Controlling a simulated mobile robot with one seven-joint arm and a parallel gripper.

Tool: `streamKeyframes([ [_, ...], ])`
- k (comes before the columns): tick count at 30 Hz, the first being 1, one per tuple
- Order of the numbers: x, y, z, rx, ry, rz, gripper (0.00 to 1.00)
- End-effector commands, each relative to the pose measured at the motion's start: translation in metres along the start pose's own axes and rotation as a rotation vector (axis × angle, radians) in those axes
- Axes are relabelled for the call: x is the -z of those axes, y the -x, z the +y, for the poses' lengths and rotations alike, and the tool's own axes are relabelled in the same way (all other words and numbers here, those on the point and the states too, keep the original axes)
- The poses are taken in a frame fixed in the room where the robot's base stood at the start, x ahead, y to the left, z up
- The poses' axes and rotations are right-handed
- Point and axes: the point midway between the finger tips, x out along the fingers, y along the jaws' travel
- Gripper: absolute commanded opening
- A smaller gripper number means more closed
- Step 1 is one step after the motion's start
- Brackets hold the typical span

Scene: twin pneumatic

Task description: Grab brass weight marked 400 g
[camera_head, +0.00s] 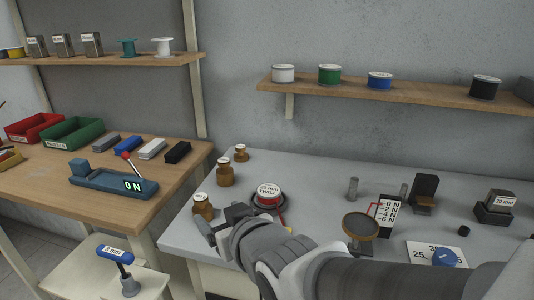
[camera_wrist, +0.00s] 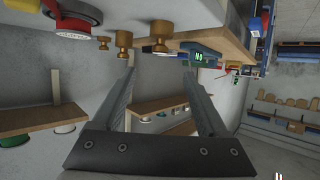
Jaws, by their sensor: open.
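Three brass weights stand in a row at the left edge of the grey table: a small one at the back (camera_head: 241,154), a middle one (camera_head: 225,175) and the largest in front (camera_head: 203,208). Their labels are too small to read, so I cannot tell which says 400 g. My gripper (camera_head: 214,224) is open and empty, close beside the front weight. In the upside-down wrist view, the largest weight (camera_wrist: 160,36) shows beyond and between the fingertips of my gripper (camera_wrist: 158,67). The other two weights (camera_wrist: 124,42) (camera_wrist: 103,43) show to its left.
A red tape roll on a dark dish (camera_head: 268,198) is right of my gripper. A balance pan (camera_head: 361,226) and scale card (camera_head: 387,214) stand farther right. A wooden bench with a blue device (camera_head: 113,182) is at left, across a gap.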

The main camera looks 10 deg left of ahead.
Motion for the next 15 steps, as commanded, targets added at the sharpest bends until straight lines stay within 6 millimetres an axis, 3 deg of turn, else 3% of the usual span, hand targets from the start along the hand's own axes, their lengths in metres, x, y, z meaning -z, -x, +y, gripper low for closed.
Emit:
streamKeyframes([
  [15, 0.0, -0.039, 0.001, -0.002, -0.002, -0.004, 0.76],
])
